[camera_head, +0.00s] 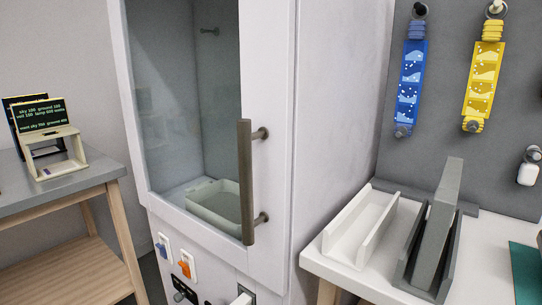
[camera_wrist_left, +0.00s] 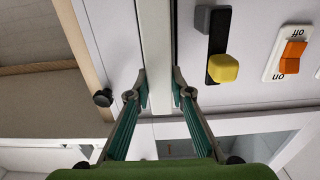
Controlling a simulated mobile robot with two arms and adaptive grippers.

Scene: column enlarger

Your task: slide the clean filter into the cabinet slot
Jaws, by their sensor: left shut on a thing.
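In the left wrist view my left gripper (camera_wrist_left: 159,92) is shut on a long, narrow, pale strip, which looks like the edge of the clean filter (camera_wrist_left: 154,45). The strip runs out between the fingers along the white cabinet front (camera_wrist_left: 112,35). Whether its far end is inside a slot cannot be told. In the head view the cabinet (camera_head: 275,150) stands in the middle, and a small white end, perhaps the filter, shows at its bottom edge. The slot is not clearly visible. A dark grey filter (camera_head: 441,215) leans in a grey rack (camera_head: 407,270). My right gripper is not in view.
The white rack (camera_head: 350,222) on the right table is empty. A brown handle (camera_head: 246,180) sticks out from the glass door. An orange switch (camera_wrist_left: 292,55) and a yellow knob (camera_wrist_left: 223,68) lie right of the strip. A left table (camera_head: 60,193) holds a small display.

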